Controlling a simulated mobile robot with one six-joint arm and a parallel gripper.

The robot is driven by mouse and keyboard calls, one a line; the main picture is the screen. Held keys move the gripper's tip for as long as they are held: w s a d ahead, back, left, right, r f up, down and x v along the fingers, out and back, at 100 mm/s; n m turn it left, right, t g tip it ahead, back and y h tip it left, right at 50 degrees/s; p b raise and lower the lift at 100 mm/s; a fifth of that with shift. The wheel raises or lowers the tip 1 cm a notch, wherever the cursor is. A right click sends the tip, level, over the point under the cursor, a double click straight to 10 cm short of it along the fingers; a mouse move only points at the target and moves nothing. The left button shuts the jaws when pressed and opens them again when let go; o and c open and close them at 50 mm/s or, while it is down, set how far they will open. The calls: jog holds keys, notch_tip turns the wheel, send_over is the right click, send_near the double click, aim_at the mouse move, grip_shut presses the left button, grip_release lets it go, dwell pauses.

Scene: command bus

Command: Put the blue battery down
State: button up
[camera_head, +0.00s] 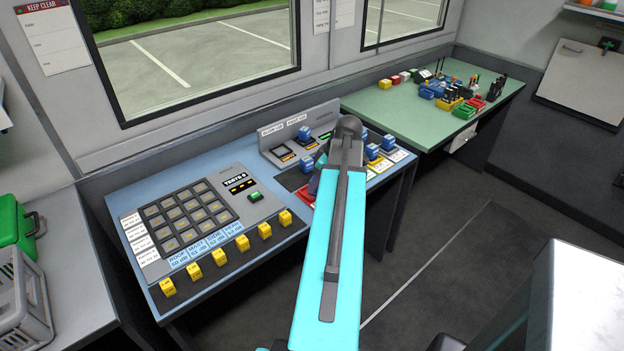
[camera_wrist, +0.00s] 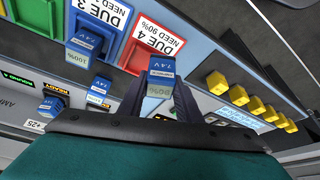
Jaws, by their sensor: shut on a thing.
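In the wrist view my gripper (camera_wrist: 160,100) is shut on a blue battery (camera_wrist: 160,78) with a 7.4V label and a grey lower part reading 90%. The held battery overlaps the red bay (camera_wrist: 131,57) marked DUE 4, NEED 90%; I cannot tell whether it touches it. A second blue battery (camera_wrist: 85,42), marked 100%, is at the blue bay marked DUE 3. Other blue batteries (camera_wrist: 98,90) (camera_wrist: 52,104) are at the charger side. In the head view my arm hides the gripper's fingertips and the held battery.
In the head view the blue desk (camera_head: 137,197) carries a keypad panel (camera_head: 187,215) and a row of yellow blocks (camera_head: 219,257). Other blue batteries (camera_head: 372,151) stand right of my arm. A green table (camera_head: 405,115) with small coloured items stands behind at right.

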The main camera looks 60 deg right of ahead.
jog(key=shift+w+d+f+p, duration=0.15)
jog(key=shift+w+d+p, duration=0.2)
jog(key=shift+w+d, duration=0.6)
jog(key=shift+w+d+f+p, duration=0.1)
jog(key=shift+w+d+p, duration=0.2)
jog(key=shift+w+d, duration=0.55)
jog(key=shift+w+a, duration=0.15)
jog(key=shift+f+p, duration=0.75)
jog(key=shift+f, duration=1)
jog(key=shift+f, duration=0.2)
jog(key=o, duration=1.2)
jog(key=shift+r, duration=0.1)
jog(key=shift+c, duration=0.2)
jog(key=b+v, duration=0.2)
jog(key=v, duration=1)
jog(key=shift+r+b, duration=0.2)
jog(key=shift+b, duration=0.15)
